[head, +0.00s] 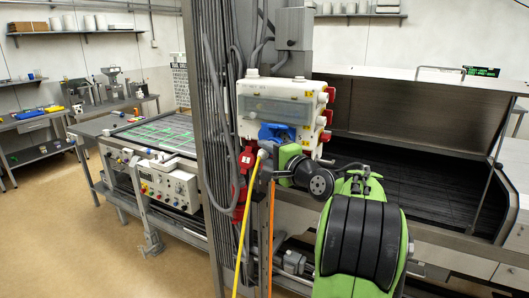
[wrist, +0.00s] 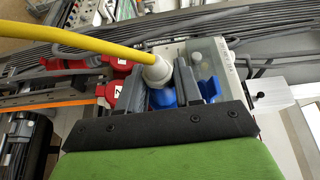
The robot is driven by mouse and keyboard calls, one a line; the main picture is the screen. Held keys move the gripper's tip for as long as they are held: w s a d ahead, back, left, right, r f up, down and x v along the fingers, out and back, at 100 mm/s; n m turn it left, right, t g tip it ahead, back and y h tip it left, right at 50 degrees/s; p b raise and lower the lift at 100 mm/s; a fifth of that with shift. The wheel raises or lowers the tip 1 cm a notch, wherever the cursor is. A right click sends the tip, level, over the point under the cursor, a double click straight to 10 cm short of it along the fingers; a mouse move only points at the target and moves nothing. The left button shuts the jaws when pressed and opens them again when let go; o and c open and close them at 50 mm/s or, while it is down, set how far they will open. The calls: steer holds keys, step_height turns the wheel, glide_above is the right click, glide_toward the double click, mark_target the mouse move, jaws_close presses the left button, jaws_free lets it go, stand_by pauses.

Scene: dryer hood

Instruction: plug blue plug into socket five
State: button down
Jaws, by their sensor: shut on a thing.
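The blue plug (wrist: 162,97) shows in the wrist view with a white collar and a yellow cable (wrist: 90,40). My gripper (wrist: 160,86) is shut on it, one grey finger on each side. In the head view my gripper (head: 273,156) is at the lower front of the white socket box (head: 280,104), close under a blue socket part (head: 277,131). The white cable end (head: 262,153) shows there; the plug's blue body is mostly hidden. I cannot tell whether the plug is in a socket, nor which socket is number five.
Red sockets (head: 327,115) line the box's right side. A red connector (head: 241,195) hangs below left, and red parts with a number label (wrist: 123,90) show beside my left finger. The grey column (head: 207,120) stands left; a dark open hood (head: 400,150) lies right.

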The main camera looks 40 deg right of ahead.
steer(key=shift+w+d+r+p, duration=0.1)
steer(key=shift+d+r+p, duration=0.05)
steer(key=shift+d+p, duration=0.2)
steer(key=shift+w+d+r+p, duration=0.1)
steer(key=shift+d+p, duration=0.15)
steer(key=shift+d, duration=0.2)
steer(key=shift+w+d+f, duration=0.1)
steer(key=shift+d, duration=0.1)
steer(key=shift+f, duration=0.1)
steer(key=shift+p, duration=0.3)
stand_by(0.4)
steer(key=shift+w+d+p, duration=0.2)
steer(key=shift+d+p, duration=0.35)
steer(key=shift+w+d+p, duration=0.15)
steer(key=shift+d+p, duration=0.35)
steer(key=shift+d, duration=0.05)
steer(key=shift+w+d+g+p, duration=0.15)
steer(key=shift+d+g+p, duration=0.15)
steer(key=shift+d+p, duration=0.1)
steer(key=shift+d, duration=0.15)
